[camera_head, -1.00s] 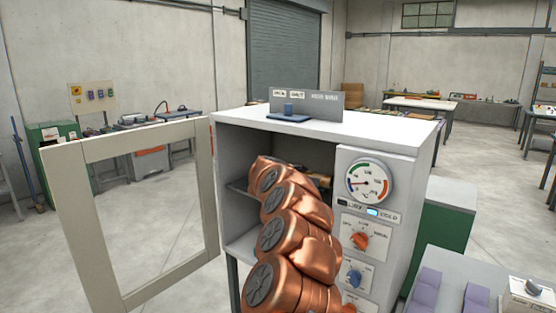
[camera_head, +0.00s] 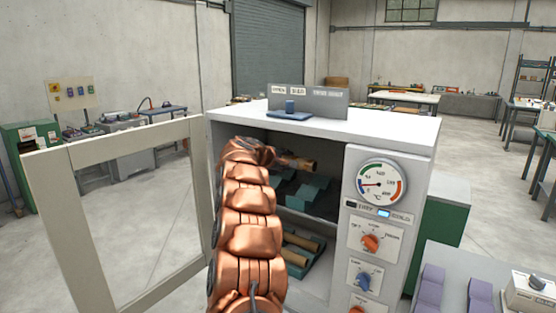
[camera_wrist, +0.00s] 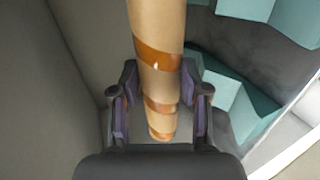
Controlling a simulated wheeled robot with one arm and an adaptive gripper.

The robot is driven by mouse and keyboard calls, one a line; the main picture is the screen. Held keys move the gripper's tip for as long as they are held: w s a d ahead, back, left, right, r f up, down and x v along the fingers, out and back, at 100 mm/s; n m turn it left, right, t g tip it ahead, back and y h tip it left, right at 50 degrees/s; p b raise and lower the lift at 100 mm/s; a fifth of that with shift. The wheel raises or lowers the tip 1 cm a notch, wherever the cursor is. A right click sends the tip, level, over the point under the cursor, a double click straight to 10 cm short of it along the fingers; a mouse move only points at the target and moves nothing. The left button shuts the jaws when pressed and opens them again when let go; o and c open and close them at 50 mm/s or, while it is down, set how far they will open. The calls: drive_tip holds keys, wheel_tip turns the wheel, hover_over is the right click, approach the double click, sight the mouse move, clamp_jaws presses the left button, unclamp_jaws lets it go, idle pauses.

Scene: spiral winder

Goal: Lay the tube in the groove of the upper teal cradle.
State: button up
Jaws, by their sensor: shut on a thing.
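The tan tube (camera_head: 299,162) is inside the open cabinet, above the upper shelf. In the wrist view, the tube (camera_wrist: 157,25) has orange-brown spiral bands, and my gripper (camera_wrist: 160,98) is shut on it with one purple-padded finger on each side. The upper teal cradle (camera_head: 307,191) stands on the shelf below and a little right of the tube's visible end. The tube is apart from it. Teal blocks (camera_wrist: 232,100) also show right of the tube in the wrist view. My arm hides the left part of the shelf and most of my gripper in the head view.
Tan tubes (camera_head: 301,241) lie in a teal cradle on the lower shelf. The cabinet door (camera_head: 110,155) stands open at the left. The control panel (camera_head: 374,225) with dial and knobs flanks the opening on the right.

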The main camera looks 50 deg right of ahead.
drive_tip(key=shift+w+a+f+b, duration=0.2)
drive_tip(key=shift+f+b, duration=0.25)
drive_tip(key=shift+f, duration=1.05)
drive_tip(key=shift+w+a+f+b, duration=0.15)
drive_tip(key=shift+f+b, duration=0.3)
drive_tip(key=shift+f, duration=1.05)
wheel_tip(320, 180, down, 4)
drive_tip(key=b, duration=0.5)
drive_tip(key=shift+d+r+b, duration=0.1)
drive_tip(key=shift+b, duration=0.3)
drive_tip(key=o, duration=1.2)
